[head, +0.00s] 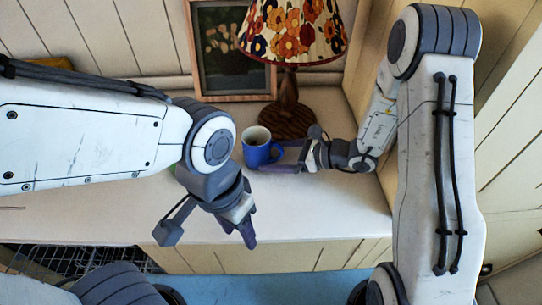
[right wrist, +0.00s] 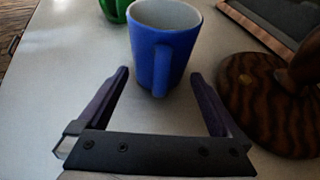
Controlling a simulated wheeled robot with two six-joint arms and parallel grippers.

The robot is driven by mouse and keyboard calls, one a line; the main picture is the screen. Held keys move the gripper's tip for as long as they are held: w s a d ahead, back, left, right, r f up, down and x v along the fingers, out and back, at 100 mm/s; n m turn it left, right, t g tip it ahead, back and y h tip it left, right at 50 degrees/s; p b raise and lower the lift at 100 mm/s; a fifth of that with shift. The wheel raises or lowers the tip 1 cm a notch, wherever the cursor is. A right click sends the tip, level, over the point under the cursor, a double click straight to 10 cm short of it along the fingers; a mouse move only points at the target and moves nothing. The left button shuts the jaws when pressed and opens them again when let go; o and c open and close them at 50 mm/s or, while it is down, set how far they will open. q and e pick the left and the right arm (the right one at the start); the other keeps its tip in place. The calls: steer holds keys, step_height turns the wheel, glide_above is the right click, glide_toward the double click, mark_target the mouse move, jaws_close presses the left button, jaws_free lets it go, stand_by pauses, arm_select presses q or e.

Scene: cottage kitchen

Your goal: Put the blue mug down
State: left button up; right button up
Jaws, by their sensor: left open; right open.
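The blue mug (head: 258,148) stands upright on the white counter (head: 300,205), in front of the lamp. In the right wrist view the mug (right wrist: 162,50) has a pale inside, and its handle points toward my right gripper. My right gripper (head: 285,160) is open, with its fingers at counter height just right of the mug. In the right wrist view my right gripper (right wrist: 160,90) has its fingertips apart on either side of the handle, not closed on it. My left gripper (head: 245,225) is open and empty above the counter's front edge, away from the mug.
A lamp with a flowered shade (head: 295,30) and dark wooden base (head: 290,118) stands close behind the mug. A framed picture (head: 232,50) leans at the back wall. A green object (right wrist: 113,8) is beyond the mug. A wire rack (head: 75,262) is below left. The counter's front is clear.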

steer(key=v, duration=0.4)
steer(key=shift+s, duration=0.1)
stand_by(1.1)
